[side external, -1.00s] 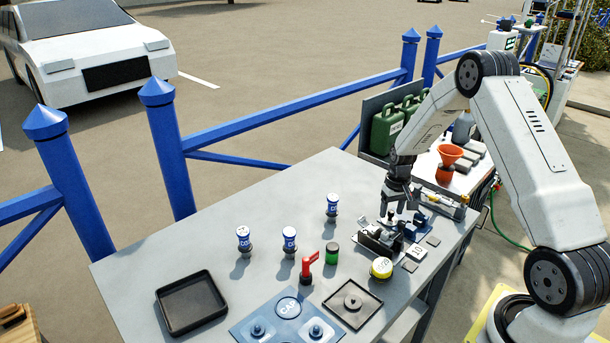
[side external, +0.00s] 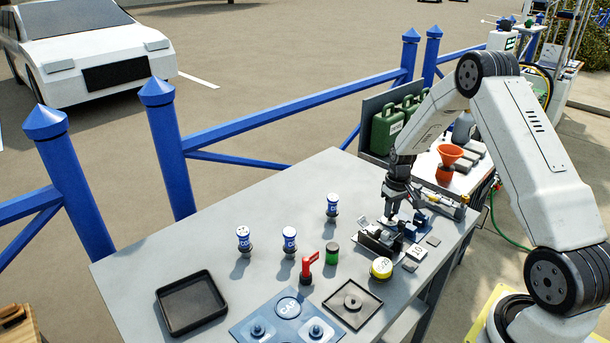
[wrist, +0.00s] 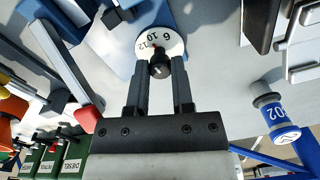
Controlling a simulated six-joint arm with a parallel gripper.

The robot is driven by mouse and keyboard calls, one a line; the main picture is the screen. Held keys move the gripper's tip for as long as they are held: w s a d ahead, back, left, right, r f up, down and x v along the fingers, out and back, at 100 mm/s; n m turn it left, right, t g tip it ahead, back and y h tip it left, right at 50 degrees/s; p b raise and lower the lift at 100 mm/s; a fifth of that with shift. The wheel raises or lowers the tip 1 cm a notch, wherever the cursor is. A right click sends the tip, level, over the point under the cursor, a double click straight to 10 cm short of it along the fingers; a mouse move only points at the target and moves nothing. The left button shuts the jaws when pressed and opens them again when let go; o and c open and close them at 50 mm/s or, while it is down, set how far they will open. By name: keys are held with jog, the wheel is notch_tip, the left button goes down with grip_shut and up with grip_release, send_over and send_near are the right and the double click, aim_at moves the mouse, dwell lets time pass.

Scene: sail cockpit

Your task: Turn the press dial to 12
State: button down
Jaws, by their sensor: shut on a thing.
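The press dial (wrist: 172,42) is a white disc with printed numbers, of which 12, 10 and 6 are readable in the wrist view. Its dark knob (wrist: 159,67) is at the centre, with a small red mark beside it on the side of the 12. My gripper (wrist: 160,72) is shut on the knob, one finger on each side. In the side view my gripper (side external: 392,208) points down at the press area at the table's right end. The dial face is mostly hidden there by the fingers.
A dark press fixture (side external: 380,240) stands close to my gripper. A black tray (side external: 192,302) lies at the table's left.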

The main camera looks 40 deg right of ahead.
jog(key=n, duration=0.6)
jog(key=shift+n, duration=0.3)
dwell(0.4)
jog(key=shift+c, duration=2.4)
grip_release()
jog(key=shift+r, duration=0.1)
jog(key=shift+d+r, duration=0.1)
jog(key=shift+r, duration=3.75)
